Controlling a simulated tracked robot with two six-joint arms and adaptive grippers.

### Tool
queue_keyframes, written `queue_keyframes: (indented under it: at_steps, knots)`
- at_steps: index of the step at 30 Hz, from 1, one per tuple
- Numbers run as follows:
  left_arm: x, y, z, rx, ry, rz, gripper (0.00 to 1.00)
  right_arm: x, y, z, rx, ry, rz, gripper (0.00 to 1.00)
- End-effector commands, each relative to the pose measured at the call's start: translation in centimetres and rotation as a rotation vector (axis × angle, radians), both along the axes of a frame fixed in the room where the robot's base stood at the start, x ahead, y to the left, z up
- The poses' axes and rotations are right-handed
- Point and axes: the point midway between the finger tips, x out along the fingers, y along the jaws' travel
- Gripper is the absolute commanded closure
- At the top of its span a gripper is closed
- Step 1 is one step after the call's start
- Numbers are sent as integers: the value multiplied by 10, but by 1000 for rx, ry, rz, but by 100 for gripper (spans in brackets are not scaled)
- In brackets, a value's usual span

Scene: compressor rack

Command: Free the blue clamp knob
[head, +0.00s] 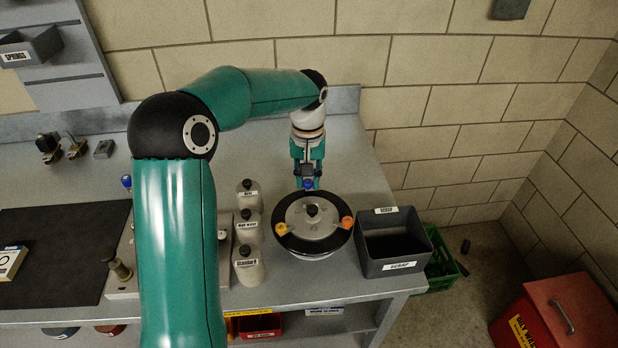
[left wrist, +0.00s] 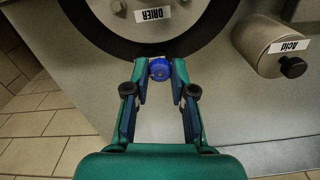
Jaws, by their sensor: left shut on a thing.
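The blue clamp knob (head: 308,186) sits at the far rim of the round drier (head: 325,246), which has a grey lid in a black ring. In the left wrist view the knob (left wrist: 160,69) lies between the fingertips, at the ring's edge. My left gripper (head: 307,181) comes down on it from behind and is shut on it (left wrist: 161,72). A yellow knob (head: 281,228) and an orange knob (head: 347,222) sit on the ring's near side. My right gripper is not in view.
Several labelled bottles, such as the Standard one (head: 248,270), stand left of the drier. An open grey scrap bin (head: 393,268) stands close on its right. A brick wall (head: 440,130) rises behind the bench. A red bin (head: 550,315) is on the floor at right.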

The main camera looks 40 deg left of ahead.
Motion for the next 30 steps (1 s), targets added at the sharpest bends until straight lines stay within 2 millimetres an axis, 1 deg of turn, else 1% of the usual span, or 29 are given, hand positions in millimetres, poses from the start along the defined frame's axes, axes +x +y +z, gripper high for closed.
queue_keyframes:
  at_steps: [2, 3, 5, 6, 7, 16, 20, 23, 26, 30]
  knots:
    - [-1, 0, 0, -1, 3, 1, 100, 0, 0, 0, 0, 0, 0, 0]
    - [-1, 0, 0, -1, 3, 1, 71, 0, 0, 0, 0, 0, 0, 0]
    - [-1, 0, 0, -1, 2, 1, 61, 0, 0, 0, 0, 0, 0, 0]
    - [-1, 0, 0, -1, 2, 1, 54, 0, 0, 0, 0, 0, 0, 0]
    - [-1, 0, 0, -1, 2, 1, 50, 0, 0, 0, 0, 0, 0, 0]
    - [0, 0, 1, 0, 0, 0, 50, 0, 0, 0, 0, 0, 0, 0]
    - [0, 0, 8, 1, -1, 0, 50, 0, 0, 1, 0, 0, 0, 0]
    - [1, 1, 21, 1, -3, 1, 50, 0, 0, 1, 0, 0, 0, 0]
    - [1, 1, 39, 2, -5, 1, 50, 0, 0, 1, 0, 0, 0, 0]
    - [1, 0, 67, 2, -5, 0, 50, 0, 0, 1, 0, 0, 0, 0]
